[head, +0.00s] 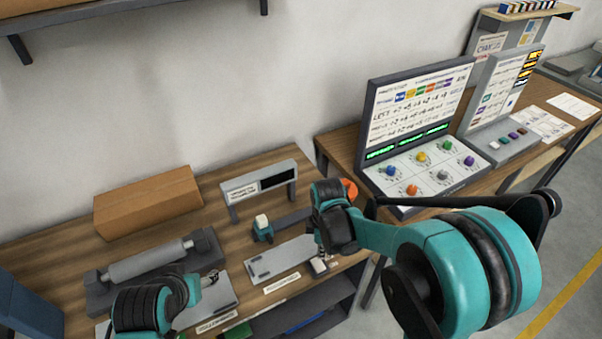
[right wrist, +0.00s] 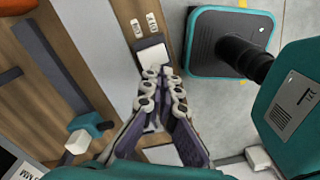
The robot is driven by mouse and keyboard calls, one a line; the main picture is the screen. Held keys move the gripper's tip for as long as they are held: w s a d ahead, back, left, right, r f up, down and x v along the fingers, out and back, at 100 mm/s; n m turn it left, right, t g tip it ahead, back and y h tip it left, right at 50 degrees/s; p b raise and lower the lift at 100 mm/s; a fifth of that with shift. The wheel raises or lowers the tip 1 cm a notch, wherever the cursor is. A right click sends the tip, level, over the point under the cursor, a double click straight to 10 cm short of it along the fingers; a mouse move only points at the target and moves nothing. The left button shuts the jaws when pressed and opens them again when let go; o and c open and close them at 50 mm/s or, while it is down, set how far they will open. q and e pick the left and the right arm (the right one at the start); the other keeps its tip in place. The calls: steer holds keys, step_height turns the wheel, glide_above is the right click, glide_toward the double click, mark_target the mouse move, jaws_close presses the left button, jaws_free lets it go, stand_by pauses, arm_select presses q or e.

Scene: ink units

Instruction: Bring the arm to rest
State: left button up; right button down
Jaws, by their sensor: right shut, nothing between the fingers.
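My right arm (head: 440,262) reaches in from the right over the wooden bench. Its gripper (right wrist: 162,82) is shut and empty in the right wrist view. The fingertips are just beside a pale rocker-like block (right wrist: 152,53) with two small labels at the bench edge; I cannot tell if they touch it. In the head view the block (head: 319,266) shows just below the mostly hidden right gripper (head: 320,247). My left arm (head: 150,305) is at the lower left. Only a bit of its gripper (head: 211,279) shows over a grey plate, and its fingers are unclear.
A cardboard box (head: 148,203), a roller unit (head: 150,262), a grey display stand (head: 260,184) and a teal piece with a white top (head: 263,229) stand on the bench. A control panel with coloured knobs (head: 425,172) stands on the right table, close to my right arm.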

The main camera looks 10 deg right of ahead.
steer(key=s+d+r+m+t+b, duration=0.2)
steer(key=s+m, duration=0.3)
steer(key=m, duration=0.3)
steer(key=s+d+r+m+t+b, duration=0.2)
steer(key=s+r+m+t+b, duration=0.2)
steer(key=m, duration=0.4)
steer(key=shift+s+d+r+t, duration=0.35)
steer(key=shift+s+r+t, duration=0.2)
steer(key=shift+s, duration=0.1)
